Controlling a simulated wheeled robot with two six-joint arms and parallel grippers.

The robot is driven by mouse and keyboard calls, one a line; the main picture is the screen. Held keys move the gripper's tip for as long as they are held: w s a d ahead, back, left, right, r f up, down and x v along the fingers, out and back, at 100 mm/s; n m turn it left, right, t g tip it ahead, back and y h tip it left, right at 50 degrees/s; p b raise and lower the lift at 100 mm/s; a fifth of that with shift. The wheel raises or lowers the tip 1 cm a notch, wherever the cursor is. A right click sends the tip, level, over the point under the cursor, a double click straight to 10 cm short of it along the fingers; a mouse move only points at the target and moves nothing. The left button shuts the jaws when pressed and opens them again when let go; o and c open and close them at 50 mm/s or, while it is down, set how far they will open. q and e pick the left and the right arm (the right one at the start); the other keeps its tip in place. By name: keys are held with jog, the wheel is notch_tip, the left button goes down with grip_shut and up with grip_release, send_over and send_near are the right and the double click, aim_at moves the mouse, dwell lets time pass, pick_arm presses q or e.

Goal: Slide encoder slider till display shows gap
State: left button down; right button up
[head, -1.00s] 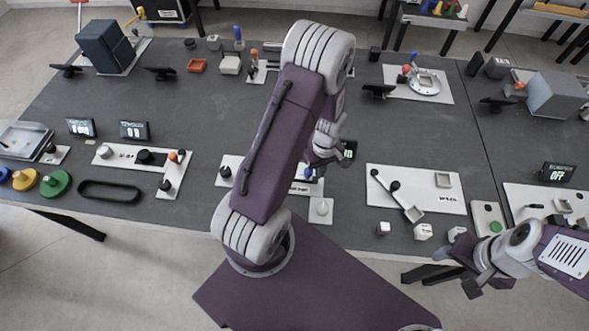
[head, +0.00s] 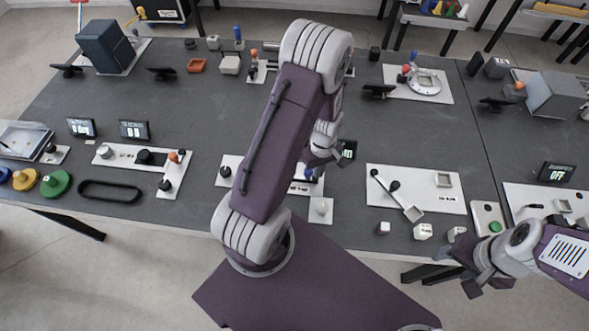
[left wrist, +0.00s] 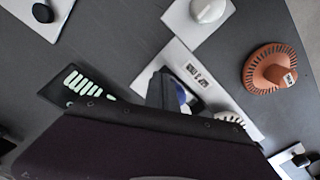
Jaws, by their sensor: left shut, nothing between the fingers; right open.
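The white slider panel (head: 305,187) lies in the middle of the bench, partly hidden by my left arm. Its blue slider knob (head: 309,174) also shows in the left wrist view (left wrist: 182,94), partly behind the dark fingers. My left gripper (head: 316,163) is shut and empty, down at the panel beside the blue knob; I cannot tell whether they touch. A dark display (head: 349,149) stands just behind, half covered by the gripper. In the left wrist view the display (left wrist: 84,84) shows pale characters that I cannot read. My right gripper (head: 465,270) is open and empty off the bench's front edge.
Left on the bench is a white panel with knobs (head: 125,154); right is a white panel with a lever (head: 430,180). A white knob (left wrist: 207,10) and a ribbed orange dial (left wrist: 268,70) are near my left gripper. Several small white blocks lie along the front edge.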

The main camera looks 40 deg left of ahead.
pick_arm(q)
jog(key=shift+s+a, duration=0.35)
jog(key=shift+a, duration=0.2)
dwell(1.9)
jog(key=shift+w+d, duration=0.1)
jog(key=shift+d, duration=0.05)
jog(key=shift+w+d, duration=0.25)
jog(key=shift+d, duration=0.15)
notch_tip(320, 180, up, 8)
jog(key=p, duration=0.7)
jog(key=shift+p, duration=0.35)
